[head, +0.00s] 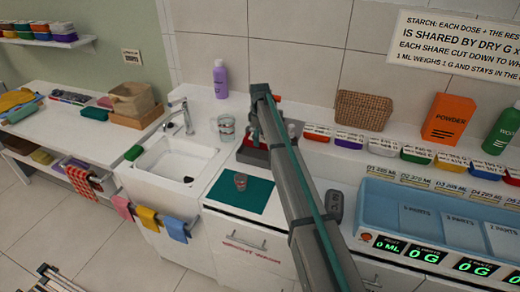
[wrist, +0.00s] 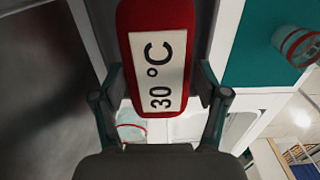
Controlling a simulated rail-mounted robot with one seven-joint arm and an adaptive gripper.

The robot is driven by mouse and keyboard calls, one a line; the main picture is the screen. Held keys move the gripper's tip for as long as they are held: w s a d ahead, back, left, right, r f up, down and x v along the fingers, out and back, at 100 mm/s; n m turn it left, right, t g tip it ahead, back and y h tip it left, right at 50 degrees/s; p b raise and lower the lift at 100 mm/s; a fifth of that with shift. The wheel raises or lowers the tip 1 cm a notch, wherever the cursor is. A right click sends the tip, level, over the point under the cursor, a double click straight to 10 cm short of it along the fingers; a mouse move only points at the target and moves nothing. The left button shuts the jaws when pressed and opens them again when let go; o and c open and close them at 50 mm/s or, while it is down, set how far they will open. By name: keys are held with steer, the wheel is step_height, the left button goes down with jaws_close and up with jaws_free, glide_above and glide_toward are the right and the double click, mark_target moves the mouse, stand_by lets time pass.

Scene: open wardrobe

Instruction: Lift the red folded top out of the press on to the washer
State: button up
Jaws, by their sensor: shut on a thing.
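In the wrist view a red padded piece (wrist: 160,128) with a white "30 °C" label sits between the two fingers of my gripper (wrist: 158,78). My gripper is shut on it; I take it to be the red folded top. In the head view my arm hides most of my gripper and the held piece. A dark grey and red unit (head: 252,156), which looks like the press, stands on the counter below my arm's end. A white front with a handle and red lettering (head: 250,245) stands below the teal mat; I cannot tell whether it is the washer.
A teal mat (head: 256,197) with a small cup (head: 240,181) lies right of the sink (head: 175,160). A glass (head: 226,127) stands beside the press. A wicker basket (head: 362,110), an orange powder box (head: 449,119) and a blue tray (head: 400,218) are at right.

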steer(key=shift+s+r+p, duration=0.2)
steer(key=shift+r+p, duration=0.25)
steer(key=shift+r, duration=0.7)
steer(key=shift+a, duration=0.1)
steer(key=s+a+r+p, duration=0.1)
steer(key=s+a+r, duration=0.1)
steer(key=s, duration=0.5)
steer(key=shift+s+a+r+p, duration=0.25)
steer(key=shift+a+r+p, duration=0.1)
steer(key=shift+r, duration=0.15)
